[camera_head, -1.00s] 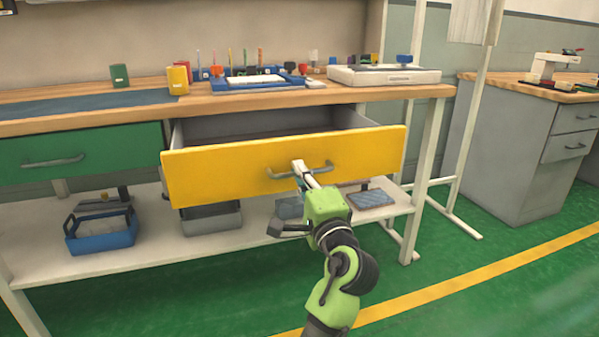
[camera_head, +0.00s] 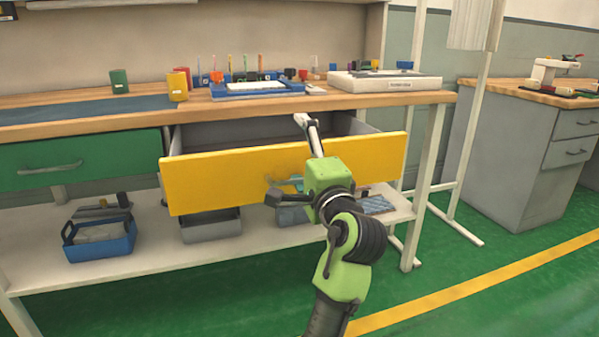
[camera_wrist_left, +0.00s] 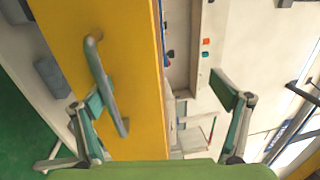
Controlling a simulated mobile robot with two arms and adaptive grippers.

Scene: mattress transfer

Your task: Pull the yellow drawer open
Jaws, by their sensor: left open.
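The yellow drawer (camera_head: 225,179) stands pulled out of the workbench, and its grey inside shows behind the front. My left gripper (camera_head: 298,152) is open in front of the drawer's middle, with one finger rising past the front's top edge and the other low before the yellow face. In the left wrist view, the grey bar handle (camera_wrist_left: 107,88) lies between the spread fingers of the gripper (camera_wrist_left: 158,97), nearer the left finger. The fingers are not closed on it. In the head view the gripper mostly hides the handle. My right gripper is not in view.
A closed green drawer (camera_head: 90,160) is to the left. The wooden benchtop (camera_head: 200,103) above carries cups, a blue tray (camera_head: 258,90) and a white tray (camera_head: 385,82). A lower shelf (camera_head: 165,245) holds bins. Green floor (camera_head: 480,265) is free at the right.

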